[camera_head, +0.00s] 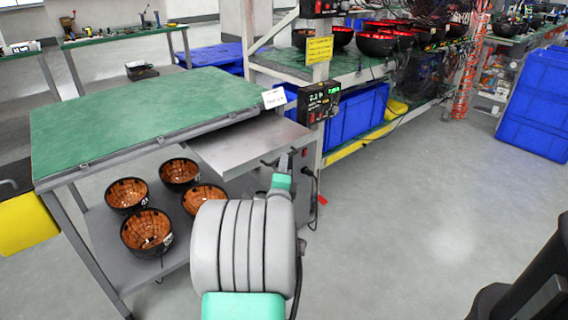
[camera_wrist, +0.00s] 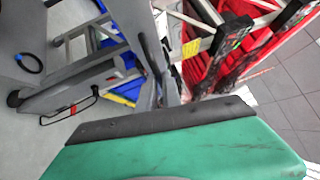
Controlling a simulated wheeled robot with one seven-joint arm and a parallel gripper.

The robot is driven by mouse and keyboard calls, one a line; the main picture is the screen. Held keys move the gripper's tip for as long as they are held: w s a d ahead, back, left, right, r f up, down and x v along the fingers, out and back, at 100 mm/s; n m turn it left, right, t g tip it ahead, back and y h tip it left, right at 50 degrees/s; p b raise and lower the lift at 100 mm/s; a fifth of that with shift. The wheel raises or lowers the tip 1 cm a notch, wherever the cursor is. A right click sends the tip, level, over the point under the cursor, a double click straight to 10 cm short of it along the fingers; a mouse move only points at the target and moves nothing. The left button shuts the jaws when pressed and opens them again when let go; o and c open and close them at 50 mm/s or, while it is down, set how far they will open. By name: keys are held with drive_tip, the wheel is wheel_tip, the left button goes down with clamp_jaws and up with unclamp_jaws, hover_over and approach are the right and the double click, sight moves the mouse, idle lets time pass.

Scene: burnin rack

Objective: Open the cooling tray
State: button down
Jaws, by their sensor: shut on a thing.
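The cooling tray appears to be the flat grey tray (camera_head: 235,150) under the green bench top in the head view. It juts out from beneath the top on its right side. My gripper (camera_head: 284,163) is at the tray's front edge, where a small dark handle (camera_head: 267,163) partly shows. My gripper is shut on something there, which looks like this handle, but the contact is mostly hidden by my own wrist. In the wrist view the dark fingers (camera_wrist: 163,82) reach up beyond the green gripper body, and the grip itself is unclear.
Several black bowls with orange insides (camera_head: 147,230) stand on the bench's lower shelf (camera_head: 185,262). A rack post with a black display box (camera_head: 319,101) stands close behind my gripper. Blue crates (camera_head: 356,115) sit in the rack. Open floor (camera_head: 430,200) lies to the right.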

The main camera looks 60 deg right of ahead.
drive_tip(key=shift+s, duration=0.2)
drive_tip(key=c, duration=1.5)
unclamp_jaws()
drive_tip(key=shift+w, duration=0.1)
drive_tip(key=v, duration=0.8)
drive_tip(key=shift+d, duration=0.1)
